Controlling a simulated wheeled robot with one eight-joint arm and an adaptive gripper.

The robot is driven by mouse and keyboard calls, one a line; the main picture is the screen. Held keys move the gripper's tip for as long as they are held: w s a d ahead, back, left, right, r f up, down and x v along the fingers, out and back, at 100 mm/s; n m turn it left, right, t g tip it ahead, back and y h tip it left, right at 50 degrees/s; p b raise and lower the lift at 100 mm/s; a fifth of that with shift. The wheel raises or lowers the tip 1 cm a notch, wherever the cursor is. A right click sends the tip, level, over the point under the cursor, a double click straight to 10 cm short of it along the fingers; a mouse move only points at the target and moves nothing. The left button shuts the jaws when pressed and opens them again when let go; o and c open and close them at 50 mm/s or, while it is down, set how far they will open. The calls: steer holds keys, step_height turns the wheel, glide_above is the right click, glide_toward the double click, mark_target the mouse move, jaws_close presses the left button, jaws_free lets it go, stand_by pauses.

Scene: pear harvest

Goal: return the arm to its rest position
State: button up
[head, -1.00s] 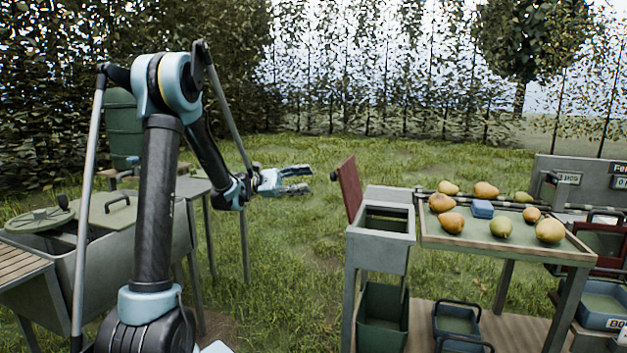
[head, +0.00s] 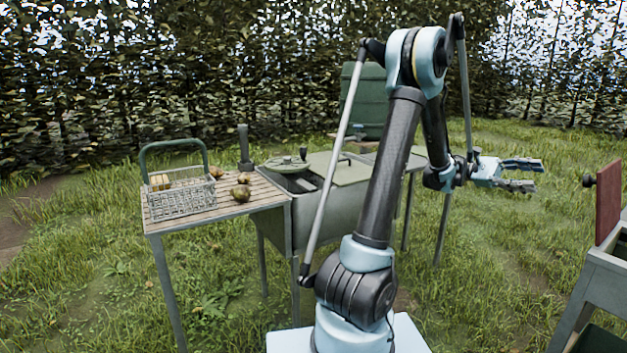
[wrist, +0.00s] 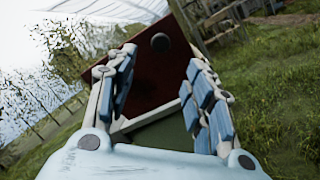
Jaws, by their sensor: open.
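My gripper (head: 522,175) is at the right of the head view, held out level above the grass at the end of my bent arm. Its two fingers are apart with nothing between them. In the wrist view my gripper (wrist: 160,95) also shows open and empty. Beyond the fingers there is a dark red upright panel (wrist: 150,65) with a round dark knob. The same red panel (head: 608,200) stands at the right edge of the head view, apart from the fingertips.
A slatted table (head: 215,203) at left bears a wire basket (head: 180,203) and several pears (head: 241,194). A grey sink unit (head: 325,200) and a green barrel (head: 361,105) stand behind my arm. A grey bin stand (head: 590,285) is at lower right. Open grass lies between.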

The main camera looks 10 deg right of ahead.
steer(key=w+a+f+n+t+h, duration=0.15)
steer(key=w+a+f+t, duration=0.25)
steer(key=a+t, duration=0.5)
steer(key=w+a+f+n+t, duration=0.3)
steer(key=w+a+f+t, duration=0.15)
steer(key=a, duration=0.95)
steer(key=s+a+f+t+y, duration=0.1)
steer(key=a+f+t+y, duration=0.1)
steer(key=a, duration=0.8)
steer(key=s+a+f+t+y, duration=0.2)
steer(key=a+f, duration=0.5)
steer(key=a, duration=0.4)
steer(key=s+a+f+t+y, duration=0.2)
steer(key=a+f+t+y, duration=0.1)
steer(key=a, duration=0.7)
steer(key=shift+a+f+t+y, duration=0.15)
steer(key=shift+f+t+y, duration=0.2)
steer(key=shift+f+y, duration=0.6)
steer(key=shift+r, duration=0.15)
